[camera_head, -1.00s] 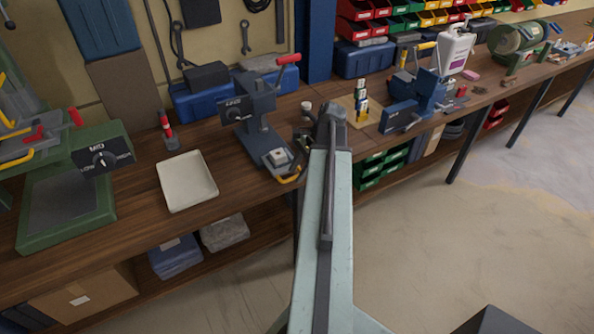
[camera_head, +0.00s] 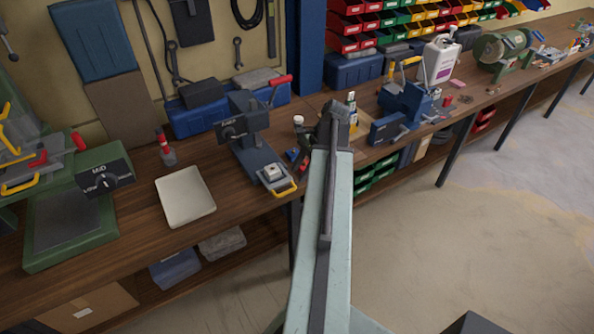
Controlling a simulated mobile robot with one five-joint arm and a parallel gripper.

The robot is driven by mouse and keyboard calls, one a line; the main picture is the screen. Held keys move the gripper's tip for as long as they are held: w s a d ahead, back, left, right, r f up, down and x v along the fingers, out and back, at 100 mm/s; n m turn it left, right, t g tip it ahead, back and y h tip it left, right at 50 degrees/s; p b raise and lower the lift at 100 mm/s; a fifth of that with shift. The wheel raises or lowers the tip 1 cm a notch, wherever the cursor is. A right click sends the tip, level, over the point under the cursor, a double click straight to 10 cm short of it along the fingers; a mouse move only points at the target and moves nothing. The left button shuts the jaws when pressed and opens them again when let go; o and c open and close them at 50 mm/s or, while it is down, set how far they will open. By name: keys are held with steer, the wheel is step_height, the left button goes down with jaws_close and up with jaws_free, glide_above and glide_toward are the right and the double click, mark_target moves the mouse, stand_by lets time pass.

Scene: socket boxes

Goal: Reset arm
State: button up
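My arm reaches forward from the bottom middle of the head view towards the workbench (camera_head: 120,232). My gripper (camera_head: 312,140) is mostly hidden behind the end of the arm, over the bench's front edge. Its fingers cannot be made out, so I cannot tell whether it is open or shut, or whether it holds anything. A small blue thing (camera_head: 292,154) lies on the bench just left of the gripper.
A white tray (camera_head: 185,197), a blue press (camera_head: 252,155) and a green machine (camera_head: 75,215) stand to the left. A blue vise (camera_head: 405,103), a bottle (camera_head: 351,105) and a white jug (camera_head: 438,62) stand to the right. The floor (camera_head: 480,230) at right is clear.

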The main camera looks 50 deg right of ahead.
steer(key=shift+f, duration=0.1)
steer(key=w+a+n+g, duration=0.1)
steer(key=w+a+n, duration=0.1)
steer(key=w+a, duration=0.55)
steer(key=w+a+n+g, duration=0.1)
steer(key=w+a+n, duration=0.25)
steer(key=a, duration=0.75)
steer(key=w+a+n+g, duration=0.1)
steer(key=w+a+n, duration=0.1)
steer(key=w+a, duration=0.55)
steer(key=s+a+f+n+h, duration=0.1)
steer(key=a+f+n+h, duration=0.1)
steer(key=a+n, duration=1.2)
steer(key=a+h, duration=0.1)
steer(key=a, duration=0.4)
steer(key=shift+s+a+h, duration=0.3)
steer(key=shift+s+a, duration=0.05)
steer(key=shift+a, duration=0.05)
steer(key=shift+f, duration=0.1)
